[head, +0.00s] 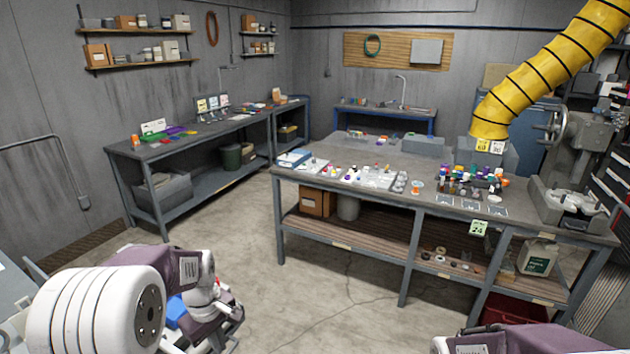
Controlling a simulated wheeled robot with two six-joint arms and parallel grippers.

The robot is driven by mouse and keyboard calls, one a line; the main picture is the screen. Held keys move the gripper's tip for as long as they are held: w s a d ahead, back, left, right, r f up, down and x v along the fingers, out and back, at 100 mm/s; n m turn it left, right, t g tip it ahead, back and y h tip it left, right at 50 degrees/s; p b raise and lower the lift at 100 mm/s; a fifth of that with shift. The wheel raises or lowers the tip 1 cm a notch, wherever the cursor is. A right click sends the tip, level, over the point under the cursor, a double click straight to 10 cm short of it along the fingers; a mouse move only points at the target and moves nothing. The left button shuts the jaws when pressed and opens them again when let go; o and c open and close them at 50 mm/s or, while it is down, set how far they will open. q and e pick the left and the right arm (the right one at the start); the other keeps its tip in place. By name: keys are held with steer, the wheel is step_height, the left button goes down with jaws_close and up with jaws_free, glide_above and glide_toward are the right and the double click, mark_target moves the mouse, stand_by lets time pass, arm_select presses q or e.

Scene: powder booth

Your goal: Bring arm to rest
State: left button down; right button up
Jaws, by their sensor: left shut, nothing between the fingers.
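My left arm comes in at the lower left, folded close to me, with a large white ringed joint and a purple-grey cover. My left gripper (226,318) is at the end of it, low and partly hidden by the arm's own links. It is shut and empty, apart from the workbenches. Only a piece of my right arm shows at the bottom right edge. My right gripper is out of view.
The centre workbench (346,238) holds trays, small jars and bottles. A yellow duct (545,68) hangs over it. A long side bench (160,150) stands along the left wall. Bare concrete floor (230,235) lies between them. A grey machine (575,200) stands at the right.

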arm_select(q)
steer(key=s+d+f+m, duration=0.3)
steer(key=s+d+m, duration=0.4)
steer(key=s+m, duration=0.4)
steer(key=shift+s+d+f+t, duration=0.15)
steer(key=shift+s+f+t, duration=0.15)
steer(key=shift+s+f, duration=0.1)
steer(key=c, duration=1.2)
jaws_free()
steer(key=shift+s+d+r, duration=0.1)
steer(key=shift+s+r, duration=0.05)
steer(key=shift+s, duration=0.05)
